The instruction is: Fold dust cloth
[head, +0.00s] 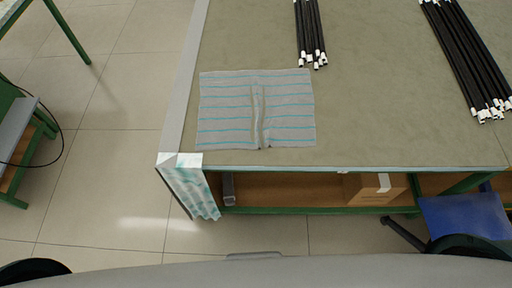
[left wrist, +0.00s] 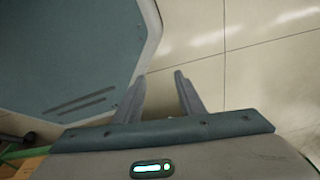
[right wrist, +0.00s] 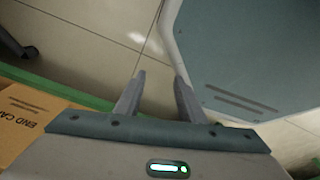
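The dust cloth (head: 225,104) is grey with blue stripes. It lies spread out on the table top near its front left corner, with a raised crease running up its middle. No gripper shows in the head view. My left gripper (left wrist: 163,95) is open and empty over the floor in the left wrist view. My right gripper (right wrist: 157,97) is open and empty over the floor in the right wrist view. Neither wrist view shows the cloth.
A bundle of black rods with white ends (head: 311,35) lies behind the cloth; another bundle (head: 468,60) lies at the right. A patterned cloth (head: 190,190) hangs off the table's front left corner. A cardboard box (head: 372,189) sits on the shelf below. A blue chair (head: 465,218) stands front right.

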